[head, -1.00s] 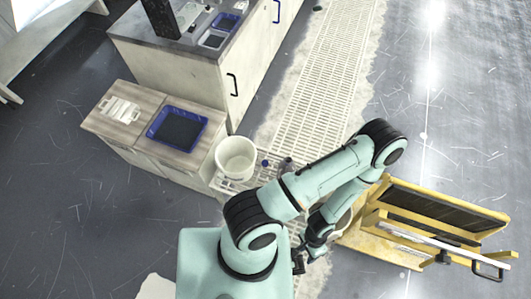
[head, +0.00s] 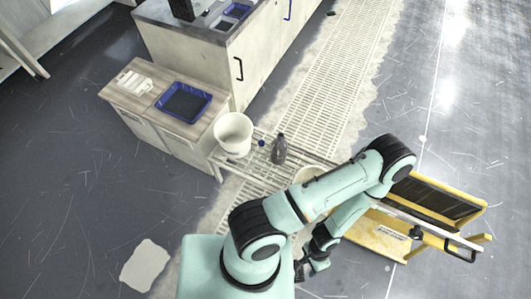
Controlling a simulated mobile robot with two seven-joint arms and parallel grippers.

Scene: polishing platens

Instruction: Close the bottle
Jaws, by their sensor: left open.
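A dark, see-through bottle (head: 279,152) stands upright on a slatted rack (head: 254,178), just to the right of a white bucket. A small dark blue cap (head: 261,143) lies on the rack between bucket and bottle, apart from the bottle. The bottle's mouth is too small to read clearly. My left gripper (head: 299,271) hangs below the rack in the picture, beside my arm's base, well away from bottle and cap. It is open and seems empty. My right gripper is not in view.
The white bucket (head: 233,135) stands on the rack's left end. A wooden cabinet (head: 150,108) with a blue tray (head: 184,101) is at the left. A yellow frame (head: 375,236) stands at the right; a pale round container (head: 307,173) is partly behind my arm.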

